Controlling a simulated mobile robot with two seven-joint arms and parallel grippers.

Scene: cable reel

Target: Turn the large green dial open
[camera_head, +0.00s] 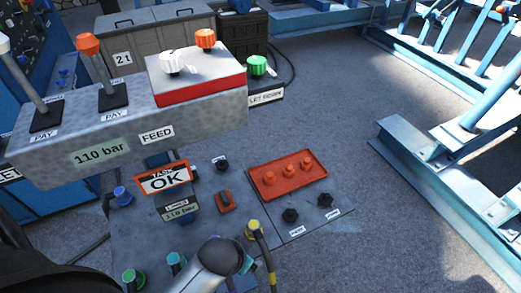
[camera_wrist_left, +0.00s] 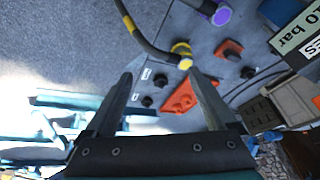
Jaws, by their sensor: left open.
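My right gripper is not in view.
The control box (camera_head: 115,140) carries two levers, a white dial (camera_head: 171,62) and an orange dial (camera_head: 206,38). Below it, the lower panel has a red plate (camera_head: 288,173), black knobs and a yellow hose connector (camera_head: 254,229). Floor right of the box is clear up to blue steel frames (camera_head: 420,150).

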